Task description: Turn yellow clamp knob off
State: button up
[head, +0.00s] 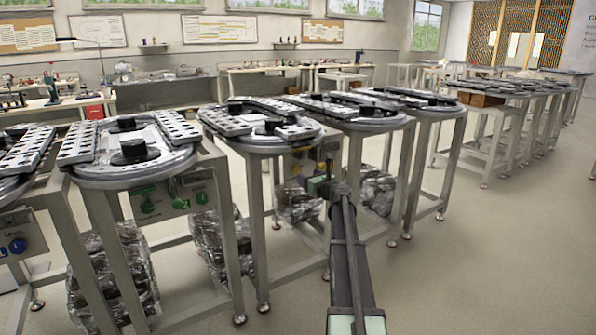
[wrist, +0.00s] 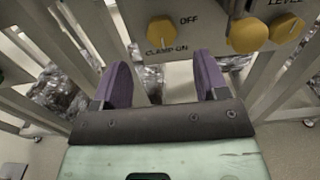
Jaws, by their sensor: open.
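The yellow clamp knob (wrist: 162,31) is on a grey panel at the top of the wrist view. "CLAMP ON" is printed below it and "OFF" to its upper right. Its pale mark appears to point down, towards ON. My gripper (wrist: 160,62) is open and empty, with its two purple fingers spread left and right below the knob and apart from it. In the head view my gripper (head: 319,180) is in front of a station's lower panel; the knob is too small to tell there.
A larger yellow knob (wrist: 247,36) and a yellow level knob (wrist: 286,27) sit to the right on the panel. Metal table legs and wrapped bundles (wrist: 62,90) lie below. Nearby ring-track stations include one with green controls (head: 150,207). Floor is clear at right.

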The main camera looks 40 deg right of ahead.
aim_at(297, 171)
jog(key=w, duration=0.5)
jog(key=w+d, duration=0.1)
jog(key=w, duration=0.2)
jog(key=shift+w, duration=0.1)
jog(key=c, duration=0.9)
jog(key=shift+a+n, duration=0.1)
jog(key=shift+n, duration=0.2)
jog(key=n, duration=0.3)
jog(key=shift+n, duration=0.3)
jog(key=n, duration=0.4)
jog(key=shift+a+f, duration=0.1)
jog(key=n, duration=0.5)
jog(key=shift+f+n, duration=0.1)
jog(key=shift+n, duration=2.2)
